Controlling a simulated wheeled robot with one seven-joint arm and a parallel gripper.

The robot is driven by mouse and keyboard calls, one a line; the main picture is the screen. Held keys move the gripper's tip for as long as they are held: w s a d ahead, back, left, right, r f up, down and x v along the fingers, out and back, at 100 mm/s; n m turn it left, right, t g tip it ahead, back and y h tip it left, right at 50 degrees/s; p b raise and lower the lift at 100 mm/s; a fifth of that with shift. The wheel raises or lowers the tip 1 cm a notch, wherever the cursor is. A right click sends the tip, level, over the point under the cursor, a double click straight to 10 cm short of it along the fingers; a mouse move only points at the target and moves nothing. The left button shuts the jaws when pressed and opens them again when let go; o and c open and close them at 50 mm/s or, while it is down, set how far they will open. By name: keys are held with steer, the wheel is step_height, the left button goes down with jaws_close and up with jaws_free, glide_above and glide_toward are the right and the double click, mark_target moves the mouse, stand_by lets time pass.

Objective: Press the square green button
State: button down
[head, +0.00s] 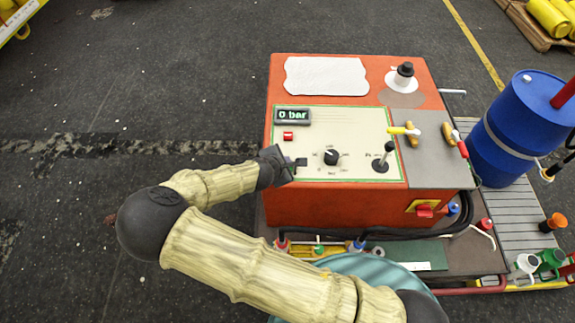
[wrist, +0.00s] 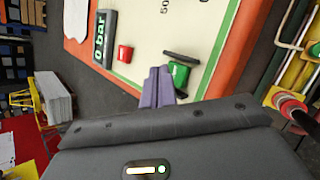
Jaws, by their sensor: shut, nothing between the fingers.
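The square green button (wrist: 179,73) shows in the wrist view on the cream control panel (wrist: 150,30), just right of my fingertips. A dark strip lies along its upper edge. My gripper (wrist: 160,72) is shut and empty, its two fingers side by side. The wrist view does not settle whether the tips touch the button or panel.
A display (head: 293,115) reads "0 bar" above the red button. A black knob (head: 331,157) and a black-topped lever (head: 382,160) stand right of my gripper. The orange-red box (head: 320,208) carries the panel. A blue barrel (head: 515,125) stands at right.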

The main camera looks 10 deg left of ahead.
steer(key=shift+f, duration=0.1)
stand_by(0.7)
steer(key=shift+f, duration=0.35)
steer(key=shift+f+b, duration=0.45)
steer(key=shift+f, duration=0.05)
stand_by(0.9)
steer(key=shift+r, duration=0.1)
steer(key=shift+r+p, duration=0.85)
steer(key=shift+r, duration=0.1)
step_height(320, 180, up, 5)
steer(key=p, duration=0.4)
stand_by(0.9)
